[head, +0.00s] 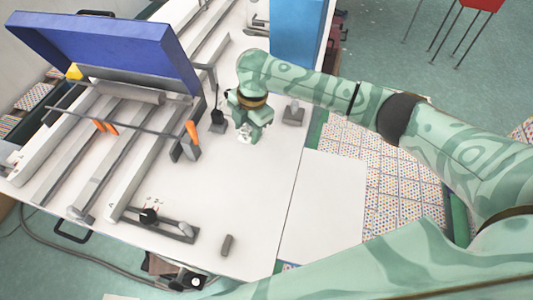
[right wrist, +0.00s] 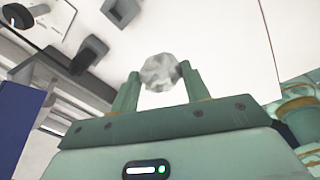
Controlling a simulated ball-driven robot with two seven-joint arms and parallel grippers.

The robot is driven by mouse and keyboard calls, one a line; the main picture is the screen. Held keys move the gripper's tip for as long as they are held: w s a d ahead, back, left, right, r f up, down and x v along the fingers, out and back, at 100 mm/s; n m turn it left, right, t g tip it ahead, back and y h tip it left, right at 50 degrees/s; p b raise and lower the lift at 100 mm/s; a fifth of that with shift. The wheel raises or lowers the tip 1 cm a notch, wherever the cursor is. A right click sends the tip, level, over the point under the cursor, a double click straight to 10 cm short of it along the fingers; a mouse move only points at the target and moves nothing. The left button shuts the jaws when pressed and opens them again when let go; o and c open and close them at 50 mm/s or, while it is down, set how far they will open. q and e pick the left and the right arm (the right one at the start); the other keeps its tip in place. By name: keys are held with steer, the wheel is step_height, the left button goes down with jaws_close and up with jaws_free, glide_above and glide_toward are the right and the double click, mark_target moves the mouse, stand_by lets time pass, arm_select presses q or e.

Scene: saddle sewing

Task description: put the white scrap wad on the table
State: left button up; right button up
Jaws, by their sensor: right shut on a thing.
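The white scrap wad (right wrist: 160,72) is a small crumpled ball between the two fingertips of my right gripper (right wrist: 160,74) in the right wrist view. In the head view the right gripper (head: 246,133) points down over the white table (head: 215,205), in its right half. The wad (head: 244,139) shows there only as a small pale patch between the fingers. I cannot tell from these views whether it touches the table top. My left gripper is not in view.
A machine with a blue panel (head: 110,45) and grey rails fills the table's left side. Small dark blocks stand near my right gripper, one to its right (head: 293,113). A small grey cylinder (head: 227,244) stands at the front. The table's right middle is clear.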

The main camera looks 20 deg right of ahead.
mark_target(265, 161)
steer(key=s+d+f, duration=0.1)
steer(key=f, duration=0.1)
steer(key=d+f+b, duration=0.1)
steer(key=s+d+f, duration=0.1)
steer(key=f, duration=0.1)
steer(key=shift+s+d+f, duration=0.3)
steer(key=shift+d+f, duration=0.05)
steer(key=shift+d, duration=0.05)
steer(key=f, duration=0.1)
steer(key=f+b, duration=0.2)
steer(key=shift+s+d+f, duration=0.25)
steer(key=shift+f, duration=0.05)
steer(key=shift+w, duration=0.1)
steer(key=o, duration=0.9)
steer(key=r+p, duration=0.1)
steer(key=r, duration=0.3)
steer(key=d+r+p, duration=0.1)
steer(key=r+p, duration=0.1)
steer(key=r, duration=0.2)
steer(key=r+p, duration=0.1)
steer(key=r, duration=0.3)
steer(key=shift+s+d+p, duration=0.3)
steer(key=shift+s+p, duration=0.05)
